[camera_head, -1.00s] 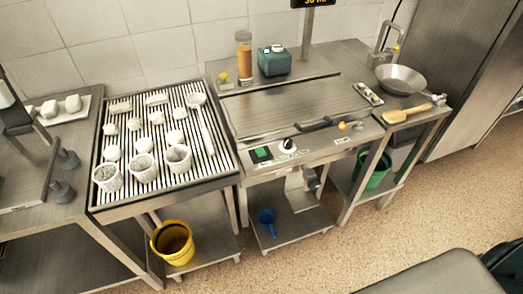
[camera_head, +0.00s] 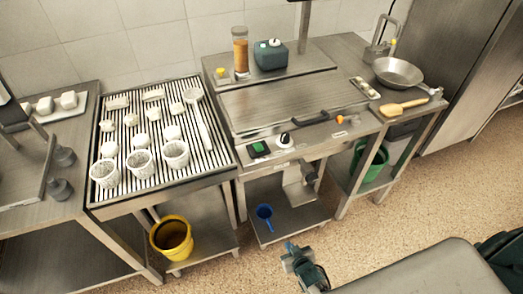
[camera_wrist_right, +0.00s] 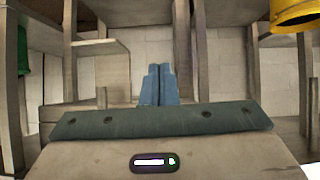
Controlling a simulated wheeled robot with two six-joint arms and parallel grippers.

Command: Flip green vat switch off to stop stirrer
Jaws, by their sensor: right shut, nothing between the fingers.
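The green switch (camera_head: 258,148) sits on the front panel of the steel vat (camera_head: 243,164), to the left of a black-and-white knob (camera_head: 284,140). It looks bright green, but its exact position is too small to tell. My right gripper (camera_head: 290,247) shows low in the head view, over the floor and well in front of and below the panel, apart from the switch. In the right wrist view its blue fingers (camera_wrist_right: 158,85) are together with nothing between them. My left gripper is out of view.
A slatted drain table (camera_head: 226,172) with white perforated baskets (camera_head: 140,164) stands left of the vat. A yellow bucket (camera_head: 171,236) and a blue scoop (camera_head: 265,213) are on lower shelves. A green bucket (camera_head: 369,163) is under the right table. Open floor lies in front.

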